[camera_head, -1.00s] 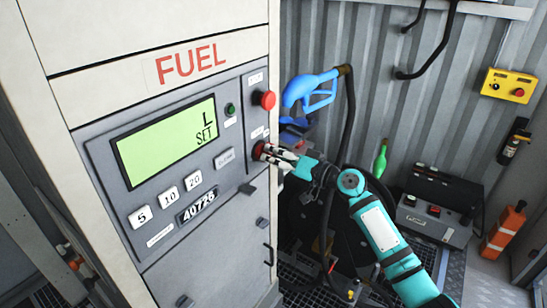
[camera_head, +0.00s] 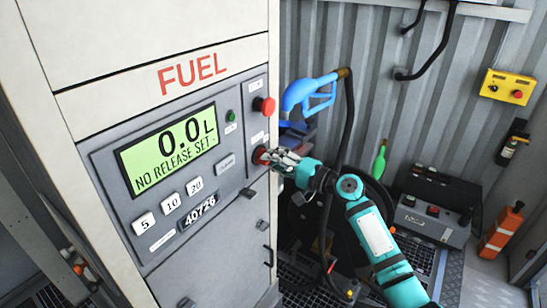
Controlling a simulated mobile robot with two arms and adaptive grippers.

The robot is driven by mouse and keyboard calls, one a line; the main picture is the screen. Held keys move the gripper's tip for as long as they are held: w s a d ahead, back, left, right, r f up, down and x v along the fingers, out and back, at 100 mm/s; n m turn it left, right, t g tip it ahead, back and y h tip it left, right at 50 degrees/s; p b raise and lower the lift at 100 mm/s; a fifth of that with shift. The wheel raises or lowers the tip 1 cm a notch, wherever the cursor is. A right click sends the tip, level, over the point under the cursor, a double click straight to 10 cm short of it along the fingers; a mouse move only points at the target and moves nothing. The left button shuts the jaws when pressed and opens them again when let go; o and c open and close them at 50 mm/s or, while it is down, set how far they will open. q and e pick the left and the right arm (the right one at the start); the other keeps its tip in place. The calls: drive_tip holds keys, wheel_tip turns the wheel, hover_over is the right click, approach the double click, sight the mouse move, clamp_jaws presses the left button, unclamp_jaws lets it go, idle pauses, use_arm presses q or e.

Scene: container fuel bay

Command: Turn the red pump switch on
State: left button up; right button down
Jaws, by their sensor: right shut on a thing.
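The red pump switch (camera_head: 260,155) is on the right strip of the fuel pump's grey panel (camera_head: 144,252), below a red mushroom button (camera_head: 264,105). My right gripper (camera_head: 268,157) is at the switch, shut on it, and its fingers hide part of the knob. The green display (camera_head: 170,150) reads "0.0 L" and "NO RELEASE SET-". My left gripper is not in view.
A blue fuel nozzle (camera_head: 308,92) hangs right of the pump, with a black hose (camera_head: 348,120) running down behind my right arm. A yellow box (camera_head: 508,87) is on the corrugated wall. A grey case (camera_head: 430,218) and orange object (camera_head: 500,232) stand at right.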

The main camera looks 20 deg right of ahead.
drive_tip(key=shift+m, duration=0.4)
drive_tip(key=c, duration=1.3)
unclamp_jaws()
drive_tip(key=shift+r, duration=0.1)
drive_tip(key=v, duration=1.2)
